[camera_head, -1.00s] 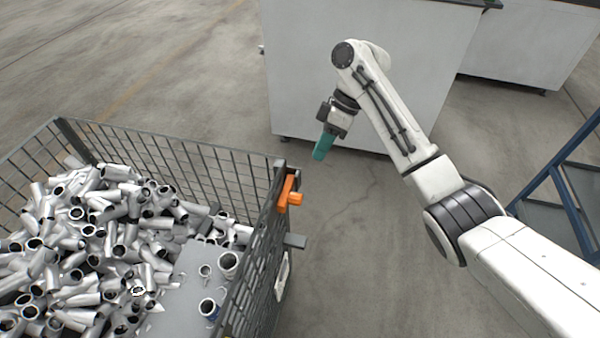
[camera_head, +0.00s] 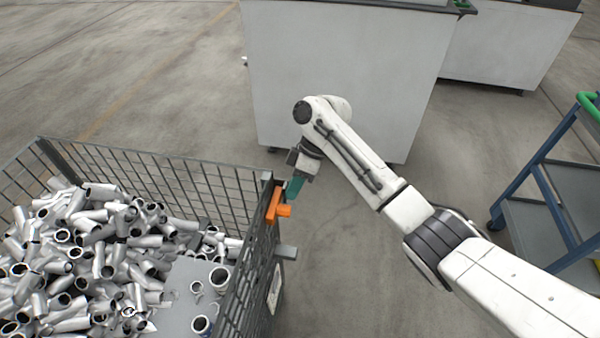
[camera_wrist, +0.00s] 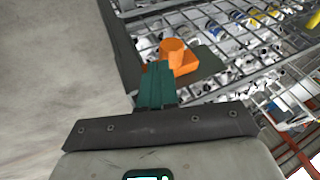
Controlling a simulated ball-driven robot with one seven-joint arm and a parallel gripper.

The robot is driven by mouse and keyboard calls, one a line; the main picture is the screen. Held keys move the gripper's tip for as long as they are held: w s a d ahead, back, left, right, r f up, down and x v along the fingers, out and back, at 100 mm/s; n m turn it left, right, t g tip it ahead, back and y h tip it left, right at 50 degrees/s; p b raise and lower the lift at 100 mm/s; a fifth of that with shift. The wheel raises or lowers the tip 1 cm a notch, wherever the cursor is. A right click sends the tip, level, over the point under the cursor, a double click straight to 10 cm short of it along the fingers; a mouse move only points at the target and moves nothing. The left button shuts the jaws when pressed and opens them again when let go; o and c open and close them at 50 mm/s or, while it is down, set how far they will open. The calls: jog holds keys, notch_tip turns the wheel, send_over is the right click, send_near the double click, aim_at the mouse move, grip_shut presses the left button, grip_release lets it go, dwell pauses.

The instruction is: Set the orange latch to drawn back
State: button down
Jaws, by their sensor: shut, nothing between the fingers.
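The orange latch (camera_head: 276,207) sits on the top corner of the wire-mesh crate's right side, its knob sticking out to the right. My gripper (camera_head: 294,188), with teal fingers, is just above and behind the latch knob in the head view. The fingers are shut and empty. In the wrist view the orange latch (camera_wrist: 176,54) lies just beyond the teal fingertips (camera_wrist: 158,68), with its round knob toward me. I cannot tell whether the fingertips touch the knob.
The wire-mesh crate (camera_head: 150,172) is heaped with metal pipe pieces (camera_head: 85,255). A white cabinet (camera_head: 335,75) stands behind, and a blue-framed cart (camera_head: 545,185) at right. Floor between is clear.

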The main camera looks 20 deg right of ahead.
aim_at(289, 208)
jog(key=shift+a+f, duration=0.3)
jog(key=shift+f, duration=0.25)
jog(key=shift+s+a+r+p, duration=0.2)
jog(key=shift+s+a+p, duration=0.4)
jog(key=shift+s+p, duration=0.45)
jog(key=shift+s+a+p, duration=0.3)
jog(key=shift+a+p, duration=0.05)
jog(key=shift+p, duration=0.25)
jog(key=shift+s+f, duration=0.1)
jog(key=shift+f, duration=0.1)
